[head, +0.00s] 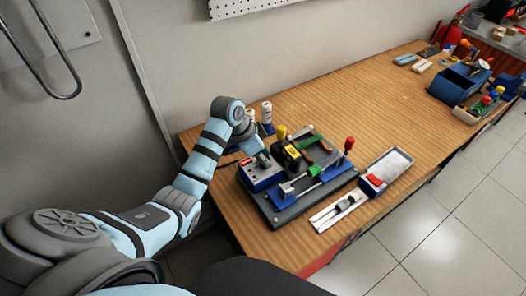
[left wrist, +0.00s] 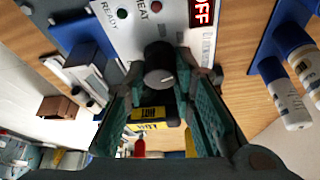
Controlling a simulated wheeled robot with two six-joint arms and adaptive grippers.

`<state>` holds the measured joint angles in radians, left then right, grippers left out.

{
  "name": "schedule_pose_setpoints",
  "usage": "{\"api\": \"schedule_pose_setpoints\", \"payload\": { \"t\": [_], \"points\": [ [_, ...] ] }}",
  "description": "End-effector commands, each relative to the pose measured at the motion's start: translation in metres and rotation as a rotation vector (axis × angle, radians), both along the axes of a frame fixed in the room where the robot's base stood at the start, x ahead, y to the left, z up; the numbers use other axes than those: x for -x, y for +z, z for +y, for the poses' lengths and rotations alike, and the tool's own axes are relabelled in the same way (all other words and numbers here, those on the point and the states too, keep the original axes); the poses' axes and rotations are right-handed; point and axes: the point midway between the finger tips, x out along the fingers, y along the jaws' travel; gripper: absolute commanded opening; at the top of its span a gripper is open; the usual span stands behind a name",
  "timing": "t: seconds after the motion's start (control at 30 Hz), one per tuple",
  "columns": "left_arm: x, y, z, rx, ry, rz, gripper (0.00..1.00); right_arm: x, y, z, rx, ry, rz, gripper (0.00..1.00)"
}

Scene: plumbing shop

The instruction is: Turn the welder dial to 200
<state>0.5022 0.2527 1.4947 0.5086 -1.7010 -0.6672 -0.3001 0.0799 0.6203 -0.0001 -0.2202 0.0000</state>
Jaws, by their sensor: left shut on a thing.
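The welder (head: 262,178), a blue box with a light grey front panel, stands on a dark base plate at the near left of the workbench. Its dial (left wrist: 159,62) is a round black knob with a light pointer mark. The panel (left wrist: 118,38) carries READY and HEAT labels, small lamps and a red display reading OFF (left wrist: 203,12). My left gripper (left wrist: 166,82) is shut on the dial, a finger on either side; it also shows over the welder in the head view (head: 256,151). Scale numbers around the dial are not readable. My right gripper is not in view.
Two white bottles (head: 266,112) in a blue holder stand behind the welder. A red-knobbed lever (head: 349,144) and clamps rise from the base plate's right side. A tray (head: 390,165) lies further right. The bench's middle (head: 350,100) is clear; blue bins (head: 458,82) stand far right.

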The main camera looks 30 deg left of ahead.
Motion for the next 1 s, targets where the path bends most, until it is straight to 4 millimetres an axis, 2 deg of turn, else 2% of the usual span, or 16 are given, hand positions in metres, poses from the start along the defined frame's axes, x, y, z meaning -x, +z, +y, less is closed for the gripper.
{"api": "schedule_pose_setpoints", "payload": {
  "t": [0.7,1.0],
  "points": [
    [0.0003,0.0002,-0.0040,-0.001,0.671,-0.004,0.00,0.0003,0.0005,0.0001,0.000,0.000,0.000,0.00],
    [0.0002,0.0003,-0.0048,-0.002,0.881,-0.002,0.00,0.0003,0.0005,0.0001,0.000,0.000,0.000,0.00]
  ]
}}
